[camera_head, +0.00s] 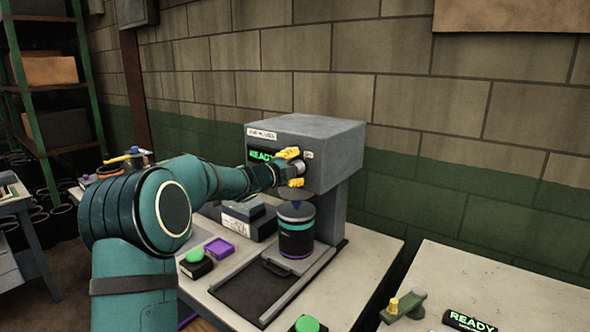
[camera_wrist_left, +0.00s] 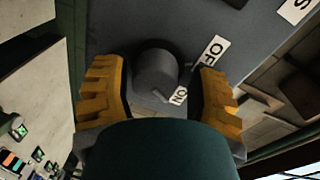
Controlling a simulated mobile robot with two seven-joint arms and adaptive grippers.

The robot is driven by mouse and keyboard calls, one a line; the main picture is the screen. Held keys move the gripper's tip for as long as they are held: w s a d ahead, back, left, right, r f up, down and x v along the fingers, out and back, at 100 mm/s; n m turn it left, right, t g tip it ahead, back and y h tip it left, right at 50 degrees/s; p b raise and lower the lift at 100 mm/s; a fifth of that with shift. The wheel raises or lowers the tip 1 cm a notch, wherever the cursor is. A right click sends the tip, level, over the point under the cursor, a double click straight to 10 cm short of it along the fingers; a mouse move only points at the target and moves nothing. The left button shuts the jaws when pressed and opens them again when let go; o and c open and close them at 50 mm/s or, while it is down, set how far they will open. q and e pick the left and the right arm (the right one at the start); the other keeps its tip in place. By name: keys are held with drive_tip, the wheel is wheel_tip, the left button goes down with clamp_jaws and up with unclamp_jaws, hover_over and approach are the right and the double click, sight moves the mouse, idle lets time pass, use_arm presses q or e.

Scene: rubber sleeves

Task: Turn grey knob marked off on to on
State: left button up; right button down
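The grey knob (camera_head: 299,168) is on the front of a grey machine (camera_head: 335,150). In the left wrist view the round grey knob (camera_wrist_left: 157,70) lies between the yellow fingers of my left gripper (camera_wrist_left: 160,82), with a gap on each side. An OFF label (camera_wrist_left: 213,52) is beside it at upper right and an ON label (camera_wrist_left: 180,96) at lower right. A pale mark shows at the knob's lower edge near ON; its exact pointing is hard to tell. In the head view my left gripper (camera_head: 292,168) is at the knob, one finger above, one below. My right gripper is not in view.
A dark canister (camera_head: 296,238) stands under the machine head. A green READY display (camera_head: 262,156) is left of the knob. Grey boxes (camera_head: 243,215), a purple tray (camera_head: 219,248) and a green button (camera_head: 194,256) are on the table. A second table (camera_head: 520,290) is at right.

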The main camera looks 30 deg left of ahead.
use_arm(q)
drive_tip(key=shift+o, duration=0.5)
drive_tip(key=shift+f, duration=0.1)
drive_tip(key=s+a, duration=0.1)
drive_tip(key=s, duration=1.1)
drive_tip(key=shift+a+r, duration=0.2)
drive_tip(key=shift+r, duration=0.2)
